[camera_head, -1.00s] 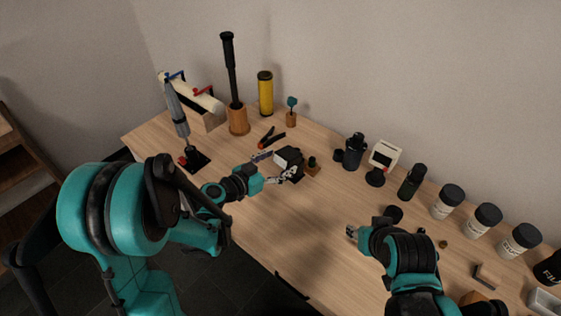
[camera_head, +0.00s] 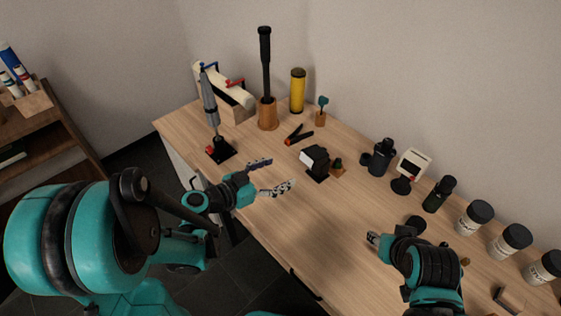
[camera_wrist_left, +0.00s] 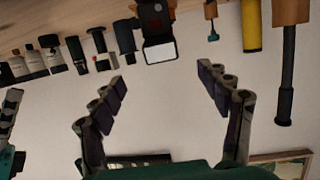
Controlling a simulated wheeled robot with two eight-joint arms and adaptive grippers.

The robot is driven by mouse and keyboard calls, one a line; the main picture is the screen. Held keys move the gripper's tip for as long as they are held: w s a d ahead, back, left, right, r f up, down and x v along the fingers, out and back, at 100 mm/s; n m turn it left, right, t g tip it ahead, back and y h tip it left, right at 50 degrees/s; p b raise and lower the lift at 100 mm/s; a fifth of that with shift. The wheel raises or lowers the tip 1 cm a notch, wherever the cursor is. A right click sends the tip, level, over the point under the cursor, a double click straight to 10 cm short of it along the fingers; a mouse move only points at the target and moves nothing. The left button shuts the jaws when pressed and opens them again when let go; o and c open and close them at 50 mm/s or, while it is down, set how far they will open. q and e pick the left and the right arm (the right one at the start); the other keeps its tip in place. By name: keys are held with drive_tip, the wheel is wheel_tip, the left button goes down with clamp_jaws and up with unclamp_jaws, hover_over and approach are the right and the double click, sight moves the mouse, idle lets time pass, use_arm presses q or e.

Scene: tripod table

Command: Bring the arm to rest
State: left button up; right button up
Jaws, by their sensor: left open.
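My left gripper (camera_head: 272,176) is open and empty over the table's (camera_head: 300,220) left front part, in the head view. Its two fingers are spread wide. A black device with a white face (camera_head: 314,158) stands on a dark base, beyond and to the right of it, with a clear gap between. In the left wrist view, both fingers of the left gripper (camera_wrist_left: 162,90) show apart with nothing between them, and the device (camera_wrist_left: 158,50) appears beyond them near the top. My right gripper (camera_head: 373,238) is over the table's right half; its fingers are too small to judge.
A soldering-iron-like tool on a stand (camera_head: 212,120), a black-handled tool in a wooden holder (camera_head: 267,112) and a yellow cylinder (camera_head: 297,92) stand at the back left. Black bottles (camera_head: 439,194) and black-lidded jars (camera_head: 474,218) line the right back. The table's middle is clear.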

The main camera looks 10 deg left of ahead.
use_arm(q)
drive_tip(key=s+a+n+g+y, duration=0.2)
drive_tip(key=s+a+n+y, duration=0.1)
drive_tip(key=s, duration=0.4)
drive_tip(key=s+a+n+g+y, duration=0.2)
drive_tip(key=s+a+n+y, duration=0.1)
drive_tip(key=s+n+y, duration=0.2)
drive_tip(key=shift+s+a+y, duration=0.3)
drive_tip(key=shift+s+y, duration=0.6)
drive_tip(key=shift+s, duration=0.35)
drive_tip(key=shift+f, duration=0.1)
idle(0.4)
